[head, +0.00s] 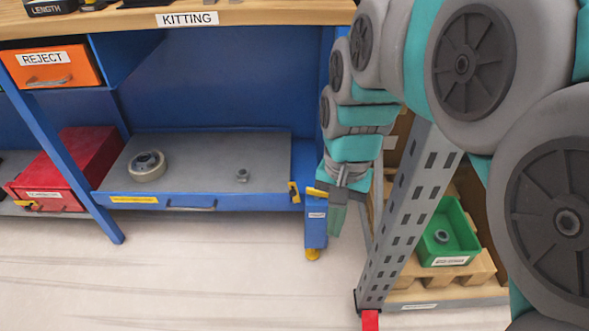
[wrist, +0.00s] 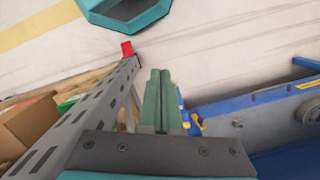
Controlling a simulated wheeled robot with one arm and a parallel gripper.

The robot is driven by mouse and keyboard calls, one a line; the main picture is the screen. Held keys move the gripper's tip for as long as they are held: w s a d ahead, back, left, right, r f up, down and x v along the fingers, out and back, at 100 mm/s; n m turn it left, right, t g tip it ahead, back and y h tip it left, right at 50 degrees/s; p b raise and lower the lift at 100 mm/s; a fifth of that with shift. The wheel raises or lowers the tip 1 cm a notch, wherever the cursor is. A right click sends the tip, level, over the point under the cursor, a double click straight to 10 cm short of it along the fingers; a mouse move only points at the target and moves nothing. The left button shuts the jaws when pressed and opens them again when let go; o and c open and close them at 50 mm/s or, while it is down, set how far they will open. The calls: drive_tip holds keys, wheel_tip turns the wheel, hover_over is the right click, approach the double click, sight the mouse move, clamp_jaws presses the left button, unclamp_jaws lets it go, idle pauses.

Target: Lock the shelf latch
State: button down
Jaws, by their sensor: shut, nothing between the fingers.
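The grey sliding shelf (head: 215,165) with a blue front sits low in the blue bench. A yellow latch piece (head: 294,192) stands at its right front corner. A yellow lever (head: 317,192) sits atop the blue post (head: 316,225) just right of it, with a gap between the two pieces. My gripper (head: 337,220) points down beside the post's right side, its green fingers together and empty. In the wrist view, my gripper (wrist: 158,76) is shut, and the yellow latch parts (wrist: 196,124) show just right of the fingers, partly hidden. I cannot tell whether the fingers touch the lever.
A grey perforated rack upright (head: 410,215) stands close right of my gripper, with a red foot (head: 370,320). Behind it is a green bin (head: 448,235). A bearing (head: 147,166) and a nut (head: 242,175) lie on the shelf. The floor in front is clear.

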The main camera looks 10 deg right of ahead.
drive_tip(key=w+d+m+t+b, duration=0.1)
drive_tip(key=w+d+m+b, duration=0.1)
drive_tip(key=w+m, duration=0.5)
drive_tip(key=w+d+f+m+y+b, duration=0.1)
drive_tip(key=w+m, duration=0.7)
drive_tip(key=w, duration=1.2)
drive_tip(key=shift+d+f+t+y+b, duration=0.3)
drive_tip(key=shift+d+t+b, duration=0.1)
drive_tip(key=shift+d+b, duration=0.5)
drive_tip(key=b+x, duration=0.2)
drive_tip(key=x, duration=1.8)
drive_tip(key=shift+w+a+p, duration=0.15)
drive_tip(key=shift+p, duration=0.2)
